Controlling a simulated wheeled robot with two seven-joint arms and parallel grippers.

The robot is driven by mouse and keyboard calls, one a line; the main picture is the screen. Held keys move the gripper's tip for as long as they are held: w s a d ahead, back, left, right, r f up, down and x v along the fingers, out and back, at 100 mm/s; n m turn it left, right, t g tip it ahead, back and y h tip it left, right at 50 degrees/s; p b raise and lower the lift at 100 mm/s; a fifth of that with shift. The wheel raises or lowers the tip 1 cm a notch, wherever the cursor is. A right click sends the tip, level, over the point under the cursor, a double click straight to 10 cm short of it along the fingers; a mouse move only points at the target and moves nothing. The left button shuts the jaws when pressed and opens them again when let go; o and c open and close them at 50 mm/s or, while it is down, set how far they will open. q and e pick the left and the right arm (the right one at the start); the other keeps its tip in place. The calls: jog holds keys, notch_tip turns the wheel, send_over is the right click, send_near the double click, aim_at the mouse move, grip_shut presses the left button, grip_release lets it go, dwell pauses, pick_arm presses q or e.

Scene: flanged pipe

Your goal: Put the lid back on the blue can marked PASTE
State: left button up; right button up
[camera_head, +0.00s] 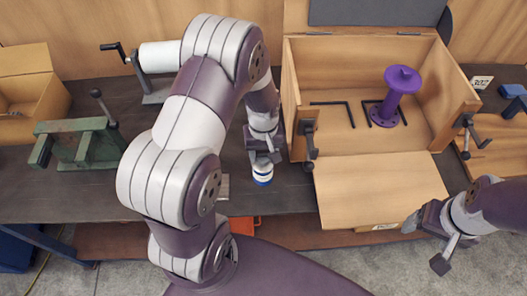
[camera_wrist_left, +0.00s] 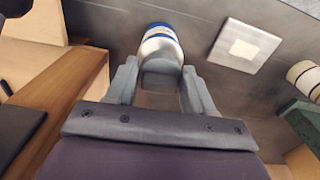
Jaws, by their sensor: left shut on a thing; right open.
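The blue and white can (camera_head: 262,174) stands upright on the dark bench; it also shows in the left wrist view (camera_wrist_left: 160,36). I cannot read its marking. My left gripper (camera_head: 264,154) is directly over the can, pointing down, with its fingers at the can's top. In the left wrist view a greyish round piece, seemingly the lid (camera_wrist_left: 160,71), sits between the fingers, in line with the can. Whether it is seated or just above the rim is hard to tell. My right gripper (camera_head: 428,243) is open and empty, at the bench's front right.
An open wooden box (camera_head: 335,75) holds a purple flanged pipe (camera_head: 397,95) and black hex keys; its front flap lies on the bench. A pale square plate (camera_wrist_left: 243,46) lies near the can. A green vise (camera_head: 80,142) and a white roll (camera_head: 160,56) stand left.

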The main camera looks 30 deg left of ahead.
aim_at(264, 153)
pick_arm(q)
jog(key=shift+f, duration=0.35)
dwell(0.9)
jog(key=o, duration=1.4)
jog(key=shift+r, duration=0.1)
notch_tip(264, 153, up, 5)
jog(key=p, duration=0.5)
jog(key=shift+r, duration=0.2)
grip_shut()
